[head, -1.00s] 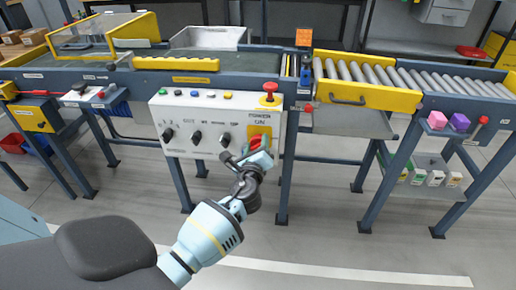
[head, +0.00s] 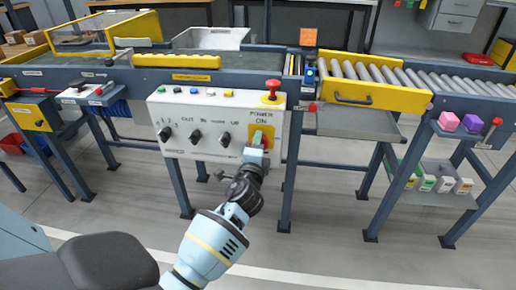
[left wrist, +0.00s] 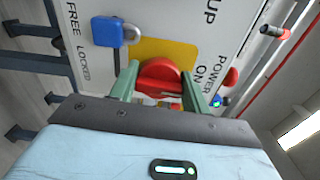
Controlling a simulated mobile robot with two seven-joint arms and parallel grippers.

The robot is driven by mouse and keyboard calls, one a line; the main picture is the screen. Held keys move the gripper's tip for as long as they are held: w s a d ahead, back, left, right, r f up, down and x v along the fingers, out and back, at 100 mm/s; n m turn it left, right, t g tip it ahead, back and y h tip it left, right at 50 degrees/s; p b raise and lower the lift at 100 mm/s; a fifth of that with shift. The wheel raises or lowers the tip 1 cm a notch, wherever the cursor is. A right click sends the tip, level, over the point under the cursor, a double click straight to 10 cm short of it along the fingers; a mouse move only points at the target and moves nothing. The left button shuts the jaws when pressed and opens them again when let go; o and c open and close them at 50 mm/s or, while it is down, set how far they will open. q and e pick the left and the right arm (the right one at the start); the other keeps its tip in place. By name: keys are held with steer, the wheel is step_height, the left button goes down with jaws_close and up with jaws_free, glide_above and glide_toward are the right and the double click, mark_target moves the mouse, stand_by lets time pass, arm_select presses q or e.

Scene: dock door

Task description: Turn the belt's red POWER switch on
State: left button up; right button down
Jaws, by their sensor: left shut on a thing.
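The control box (head: 178,118) hangs on the front of the belt frame. Its red POWER switch (head: 265,142) sits on a yellow plate under the words POWER ON, mostly hidden behind my gripper in the head view. My left gripper (head: 258,139) is at the switch. In the left wrist view, the green fingers of my left gripper (left wrist: 160,88) lie on either side of the round red switch knob (left wrist: 160,74), shut on it. My right gripper is in neither view.
A red mushroom button (head: 271,86) stands on top of the box, above the switch. A blue padlock (left wrist: 112,32) hangs beside the yellow plate. Black knobs (head: 196,137) line the box's left part. A small post light (head: 310,72) glows blue-green.

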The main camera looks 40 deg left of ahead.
arm_select(q)
steer(key=shift+f+n, duration=0.1)
steer(key=shift+n, duration=0.4)
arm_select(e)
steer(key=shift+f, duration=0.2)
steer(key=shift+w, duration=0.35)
arm_select(q)
steer(key=o, duration=1)
steer(key=shift+c, duration=0.2)
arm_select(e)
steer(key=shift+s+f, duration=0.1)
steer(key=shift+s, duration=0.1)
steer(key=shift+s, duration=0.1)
arm_select(q)
steer(key=shift+s+d, duration=0.15)
steer(key=shift+s, duration=0.05)
steer(key=v, duration=0.7)
steer(key=shift+d+p, duration=0.15)
steer(key=shift+p, duration=0.3)
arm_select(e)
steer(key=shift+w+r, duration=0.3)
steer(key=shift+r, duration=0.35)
